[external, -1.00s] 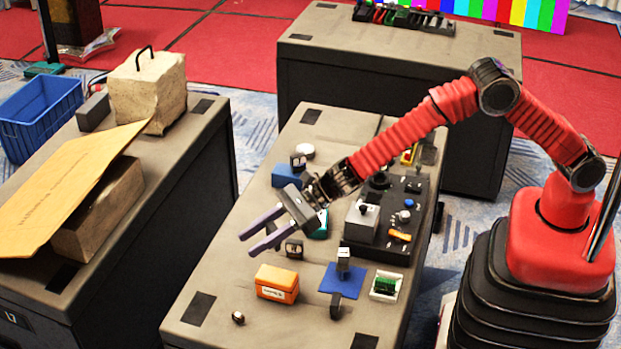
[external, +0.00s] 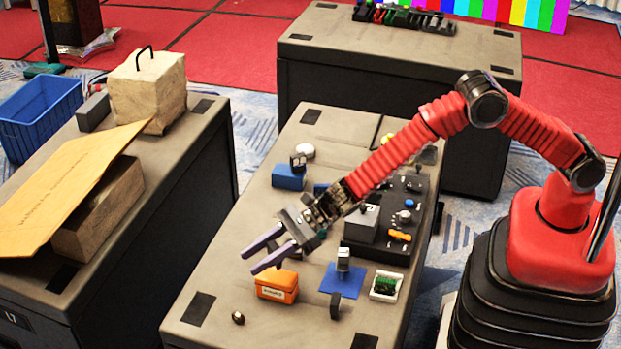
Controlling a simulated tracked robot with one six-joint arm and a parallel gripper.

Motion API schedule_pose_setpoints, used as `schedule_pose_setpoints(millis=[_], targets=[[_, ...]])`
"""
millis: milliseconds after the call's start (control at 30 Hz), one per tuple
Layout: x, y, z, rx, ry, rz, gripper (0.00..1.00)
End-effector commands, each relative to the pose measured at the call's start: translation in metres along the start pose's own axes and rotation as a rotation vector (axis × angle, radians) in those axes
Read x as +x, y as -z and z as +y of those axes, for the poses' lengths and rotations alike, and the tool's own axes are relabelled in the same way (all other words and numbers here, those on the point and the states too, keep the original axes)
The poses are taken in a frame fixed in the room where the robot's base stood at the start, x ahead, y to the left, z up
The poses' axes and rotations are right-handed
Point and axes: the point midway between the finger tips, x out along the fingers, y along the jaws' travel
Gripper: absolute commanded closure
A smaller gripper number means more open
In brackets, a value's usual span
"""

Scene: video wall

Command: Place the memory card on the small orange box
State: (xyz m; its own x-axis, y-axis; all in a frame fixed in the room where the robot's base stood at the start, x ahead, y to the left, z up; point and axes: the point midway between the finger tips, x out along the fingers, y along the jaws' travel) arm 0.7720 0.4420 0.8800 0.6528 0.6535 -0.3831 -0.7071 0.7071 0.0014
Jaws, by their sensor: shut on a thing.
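The small orange box (external: 276,285) sits on the near part of the middle table, with a white label on its front. My gripper (external: 246,262) is above the table, just up and left of the box, with its two long purple fingers pointing left and down. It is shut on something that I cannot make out. The fingers show a gap between them in this view. I cannot pick out the memory card for certain. My gripper hides part of the table behind it.
A blue plate with a small upright device (external: 343,262) and a white tray with a green part (external: 385,286) stand right of the box. A black panel (external: 400,225) lies behind. A small dark item (external: 238,318) lies in front. The table's left side is fairly clear.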

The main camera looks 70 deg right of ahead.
Motion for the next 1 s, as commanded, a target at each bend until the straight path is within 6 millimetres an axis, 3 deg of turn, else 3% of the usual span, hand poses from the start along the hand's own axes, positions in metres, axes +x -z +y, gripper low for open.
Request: schedule_pose_setpoints(millis=[167,467,833,867,1000], targets=[[0.002,0.004,0.0,0.0,0.0,0.002,0.84],[0.014,0.034,0.0,0.001,0.001,0.001,0.84],[0.015,0.036,0.0,0.0,0.001,0.001,0.84],[0.015,0.037,0.0,0.0,0.001,0.001,0.62],[0.015,0.036,0.0,0.0,0.001,0.001,0.53]])
